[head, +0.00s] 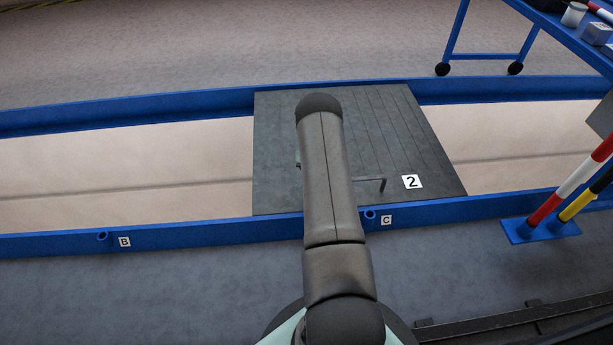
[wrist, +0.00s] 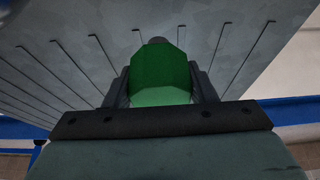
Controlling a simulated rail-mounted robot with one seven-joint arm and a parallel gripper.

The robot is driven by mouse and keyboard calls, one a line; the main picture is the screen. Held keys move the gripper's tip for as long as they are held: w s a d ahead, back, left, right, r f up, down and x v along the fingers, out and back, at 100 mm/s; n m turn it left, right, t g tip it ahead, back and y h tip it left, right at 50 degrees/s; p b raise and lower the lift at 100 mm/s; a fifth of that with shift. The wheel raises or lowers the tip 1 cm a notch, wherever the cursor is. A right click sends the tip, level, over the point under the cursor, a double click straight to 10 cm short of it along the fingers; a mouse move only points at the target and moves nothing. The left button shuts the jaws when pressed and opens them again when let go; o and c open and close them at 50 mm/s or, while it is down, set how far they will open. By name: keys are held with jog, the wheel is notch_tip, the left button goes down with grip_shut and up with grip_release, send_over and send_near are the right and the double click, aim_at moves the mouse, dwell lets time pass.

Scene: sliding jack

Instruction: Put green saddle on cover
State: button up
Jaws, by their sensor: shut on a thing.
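The green saddle (wrist: 160,72) shows in the wrist view between the two fingers of my gripper (wrist: 160,90), which is shut on it. The cover (head: 275,150) is a dark grey slatted plate marked 2, lying across the blue-railed channel in the head view. Its grooved surface (wrist: 265,30) also fills much of the wrist view behind the saddle. My gripper is over the cover. In the head view my arm hides the gripper and the saddle. I cannot tell whether the saddle touches the cover.
Blue rails (head: 200,238) edge the channel, with pegs labelled B and C on the near rail. A thin handle (head: 371,180) stands on the cover near the 2. Red-white and yellow-black posts (head: 570,185) stand at the right. A blue wheeled table (head: 560,32) is at the back right.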

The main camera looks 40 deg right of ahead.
jog(key=shift+w+a+f+b, duration=0.15)
jog(key=shift+w+f, duration=0.2)
jog(key=shift+f, duration=0.1)
jog(key=shift+w+a+f+b, duration=0.1)
jog(key=shift+w+f+b, duration=0.05)
jog(key=shift+w+f, duration=0.2)
jog(key=shift+w+f+b, duration=0.2)
jog(key=shift+f+b, duration=0.55)
jog(key=shift+f, duration=1)
jog(key=shift+a, duration=0.1)
jog(key=shift+f, duration=0.2)
jog(key=o, duration=1.2)
